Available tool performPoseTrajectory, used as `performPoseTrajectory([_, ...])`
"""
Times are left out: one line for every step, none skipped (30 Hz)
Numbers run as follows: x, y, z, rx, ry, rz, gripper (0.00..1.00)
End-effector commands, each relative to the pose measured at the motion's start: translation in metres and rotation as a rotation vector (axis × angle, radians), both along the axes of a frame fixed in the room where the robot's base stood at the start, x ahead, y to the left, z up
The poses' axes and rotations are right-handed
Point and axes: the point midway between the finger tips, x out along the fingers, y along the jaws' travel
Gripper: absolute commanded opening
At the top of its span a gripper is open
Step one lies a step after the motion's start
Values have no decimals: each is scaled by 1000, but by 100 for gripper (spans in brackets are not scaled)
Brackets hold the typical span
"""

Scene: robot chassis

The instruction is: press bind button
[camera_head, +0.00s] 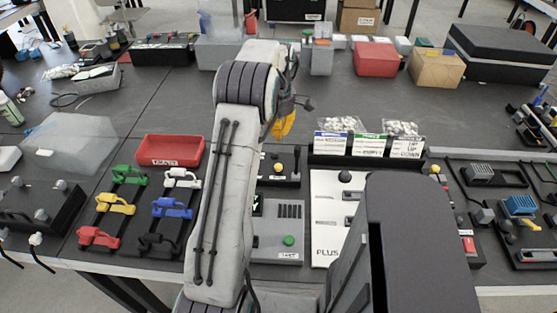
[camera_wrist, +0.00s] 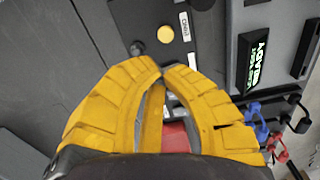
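The yellow round button (camera_wrist: 165,34) sits on a dark panel (camera_wrist: 205,48) in the wrist view. A small white label (camera_wrist: 185,26) beside it seems to read BIND, turned sideways. In the head view the yellow button (camera_head: 277,167) shows on a small dark panel right of my arm. My gripper (camera_wrist: 163,70) has yellow fingers whose tips come together, with nothing seen held at the tips. In the wrist view the tips appear just below the button, apart from it. In the head view my gripper (camera_head: 284,124) hangs behind the panel, pointing down.
A green-lettered display (camera_wrist: 258,62) is to the right. Blue clips (camera_wrist: 255,125) and a red tray (camera_head: 170,149) are nearby. A grey box with a green button (camera_head: 289,240) lies in front. Bare tabletop (camera_wrist: 40,60) is left.

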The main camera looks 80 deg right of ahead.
Motion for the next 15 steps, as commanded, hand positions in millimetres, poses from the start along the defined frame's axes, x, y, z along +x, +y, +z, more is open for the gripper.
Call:
performPoseTrajectory([0,1,-10,6,-1,0,0])
performPoseTrajectory([0,1,-15,5,-1,0,0])
performPoseTrajectory([0,1,-22,6,-1,0,0])
performPoseTrajectory([0,1,-28,5,-1,0,0])
performPoseTrajectory([0,1,-33,6,-1,0,0])
performPoseTrajectory([0,1,-40,6,-1,0,0])
performPoseTrajectory([0,1,-45,6,-1,0,0])
performPoseTrajectory([0,1,-50,5,-1,0,0])
performPoseTrajectory([0,1,-57,5,-1,0,0])
performPoseTrajectory([0,1,-62,6,-1,0,0])
performPoseTrajectory([0,1,-67,5,-1,0,0])
performPoseTrajectory([0,1,-73,4,-1,0,0])
performPoseTrajectory([0,1,-77,5,-1,0,0])
performPoseTrajectory([0,1,-81,4,0,0,0])
performPoseTrajectory([0,1,-86,4,-1,0,0])
